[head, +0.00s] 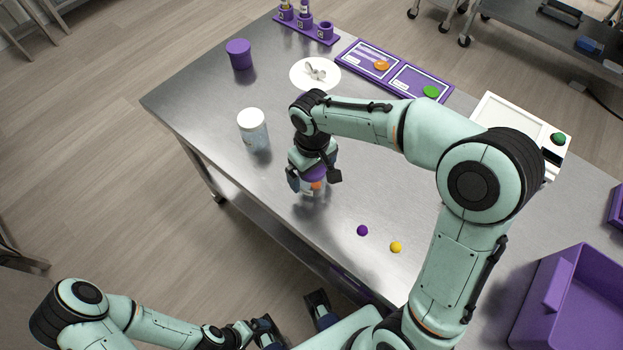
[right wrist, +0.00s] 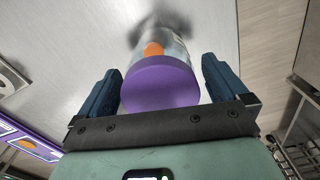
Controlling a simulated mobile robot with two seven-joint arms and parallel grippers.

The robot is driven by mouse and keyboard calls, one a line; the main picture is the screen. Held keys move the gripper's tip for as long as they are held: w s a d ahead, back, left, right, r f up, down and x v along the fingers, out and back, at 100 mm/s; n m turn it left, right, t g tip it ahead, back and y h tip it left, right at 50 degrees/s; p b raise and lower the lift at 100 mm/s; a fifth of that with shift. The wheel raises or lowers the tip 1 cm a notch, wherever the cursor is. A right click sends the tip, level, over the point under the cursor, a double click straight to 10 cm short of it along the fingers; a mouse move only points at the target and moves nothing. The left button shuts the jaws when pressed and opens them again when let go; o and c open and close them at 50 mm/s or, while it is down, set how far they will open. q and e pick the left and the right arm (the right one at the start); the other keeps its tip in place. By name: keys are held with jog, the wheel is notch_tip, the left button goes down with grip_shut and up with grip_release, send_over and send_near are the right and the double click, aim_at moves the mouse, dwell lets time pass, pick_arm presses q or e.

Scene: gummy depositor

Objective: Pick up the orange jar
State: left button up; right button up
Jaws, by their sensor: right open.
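The orange jar (head: 312,187) is a clear jar with a purple lid and an orange spot on its side. It stands on the metal table near the front left edge. In the right wrist view its purple lid (right wrist: 160,84) is large and lies between the fingers. My right gripper (head: 314,180) is open above and around the jar's top, with one finger on each side. In the right wrist view a gap shows between the lid and each finger. The gripper hides part of the jar in the head view. My left gripper (head: 292,322) is low beside the table's front edge, away from the jar.
A white-lidded jar (head: 253,131) stands left of the orange jar, with a purple cup (head: 239,54) behind it. A purple ball (head: 362,230) and a yellow ball (head: 396,247) lie to the right. A purple bin (head: 575,300) is at the far right.

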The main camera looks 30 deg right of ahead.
jog(key=shift+r, duration=0.1)
jog(key=c, duration=1.1)
jog(key=shift+o, duration=0.2)
jog(key=shift+r, duration=0.1)
